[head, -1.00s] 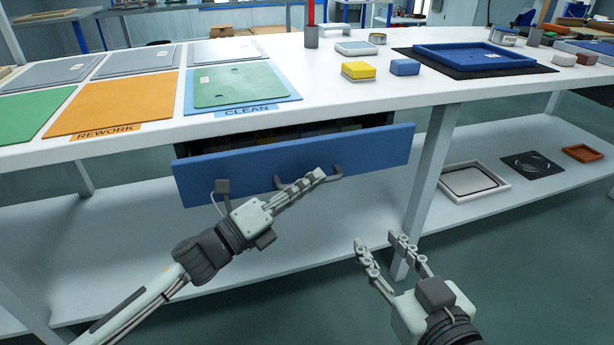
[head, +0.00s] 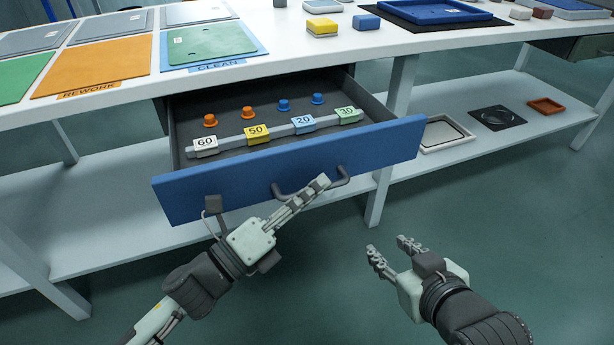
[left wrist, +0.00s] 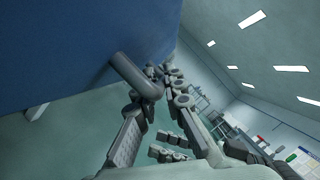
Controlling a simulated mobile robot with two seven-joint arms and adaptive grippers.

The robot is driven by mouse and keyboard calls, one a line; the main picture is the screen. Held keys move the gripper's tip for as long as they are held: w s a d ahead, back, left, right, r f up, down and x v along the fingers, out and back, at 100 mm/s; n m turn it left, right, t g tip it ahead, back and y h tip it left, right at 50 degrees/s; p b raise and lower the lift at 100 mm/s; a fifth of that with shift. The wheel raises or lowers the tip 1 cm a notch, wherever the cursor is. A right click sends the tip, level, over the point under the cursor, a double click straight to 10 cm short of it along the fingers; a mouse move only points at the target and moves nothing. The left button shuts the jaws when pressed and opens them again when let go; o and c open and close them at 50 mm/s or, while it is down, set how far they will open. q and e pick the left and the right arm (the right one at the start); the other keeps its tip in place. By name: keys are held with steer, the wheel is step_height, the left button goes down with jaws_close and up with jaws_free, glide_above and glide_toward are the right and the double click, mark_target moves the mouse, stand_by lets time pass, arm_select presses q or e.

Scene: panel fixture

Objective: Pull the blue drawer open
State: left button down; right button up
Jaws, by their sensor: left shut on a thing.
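The blue drawer (head: 370,154) stands well out from under the white table, with its inside showing. Its dark bar handle (head: 342,176) is on the front panel; it also shows in the left wrist view (left wrist: 135,76). My left gripper (head: 322,183) is shut on the handle, seen close up in the left wrist view (left wrist: 158,88). The fingers hide part of the handle. My right gripper (head: 388,252) is open and empty, in front of the drawer and to the right, apart from it.
In the drawer are orange knobs (head: 210,120), blue knobs (head: 284,105) and a row of numbered blocks (head: 257,134). The table (head: 130,88) carries mats and trays. Its lower shelf (head: 110,225) runs beneath. Open floor lies to the right of my right gripper.

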arm_select(q)
steer(key=shift+s, duration=0.1)
stand_by(0.3)
steer(key=c, duration=1.9)
jaws_free()
steer(key=v, duration=1.2)
